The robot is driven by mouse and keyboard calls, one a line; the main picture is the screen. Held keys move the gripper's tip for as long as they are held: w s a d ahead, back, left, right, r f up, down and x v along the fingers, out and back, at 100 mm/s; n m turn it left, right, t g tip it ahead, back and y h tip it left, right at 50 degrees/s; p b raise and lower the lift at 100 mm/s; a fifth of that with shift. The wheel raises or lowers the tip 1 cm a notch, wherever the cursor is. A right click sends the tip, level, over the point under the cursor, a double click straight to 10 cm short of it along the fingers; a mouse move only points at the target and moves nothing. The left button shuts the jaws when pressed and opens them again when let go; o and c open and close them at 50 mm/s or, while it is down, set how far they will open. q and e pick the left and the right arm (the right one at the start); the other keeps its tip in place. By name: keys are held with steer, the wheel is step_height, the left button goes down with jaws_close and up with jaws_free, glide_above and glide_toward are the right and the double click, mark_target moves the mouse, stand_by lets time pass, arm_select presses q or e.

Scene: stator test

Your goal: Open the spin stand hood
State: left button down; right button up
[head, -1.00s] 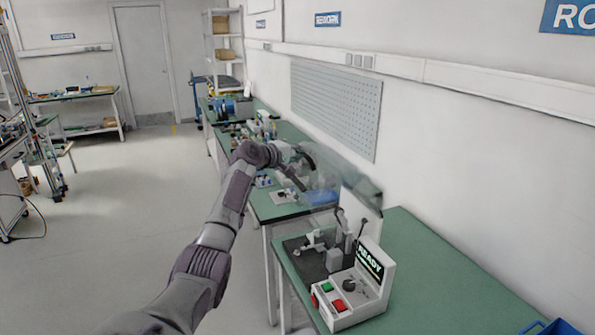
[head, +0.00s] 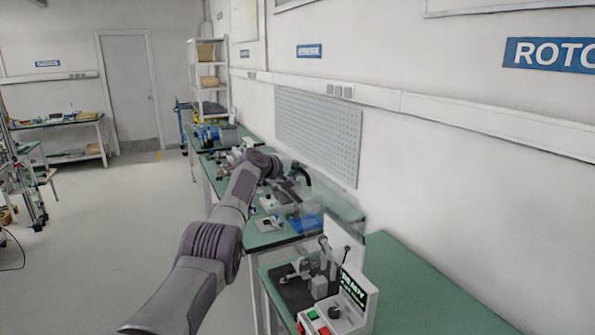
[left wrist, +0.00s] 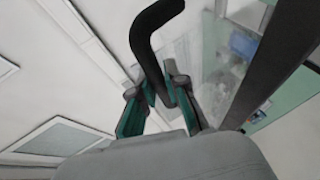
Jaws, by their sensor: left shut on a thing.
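The spin stand (head: 325,285) stands on the near green bench, with a dark base plate, small grey fixtures and a control box (head: 350,300) with green and red buttons. Its clear hood (head: 342,206) is raised and tilted back above the stand, so the fixtures are uncovered. My left gripper (head: 300,178) is at the hood's far upper side, shut on its black curved handle. In the left wrist view, the fingers (left wrist: 158,92) close around the dark handle (left wrist: 150,38), with the clear panel behind. The hood's exact angle is hard to tell. My right gripper is not in view.
The near bench (head: 420,290) is clear right of the stand. A farther bench (head: 255,238) carries a blue bin (head: 305,223) and several small parts. The wall with a perforated board (head: 318,135) runs close behind the benches. Open floor lies to the left.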

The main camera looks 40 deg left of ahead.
arm_select(q)
steer(key=shift+f, duration=0.1)
steer(key=c, duration=1.2)
jaws_free()
steer(key=shift+d, duration=0.1)
steer(key=shift+s, duration=0.2)
steer(key=shift+s, duration=0.25)
steer(key=v, duration=1.1)
steer(key=shift+s+r, duration=0.1)
steer(key=shift+r, duration=0.2)
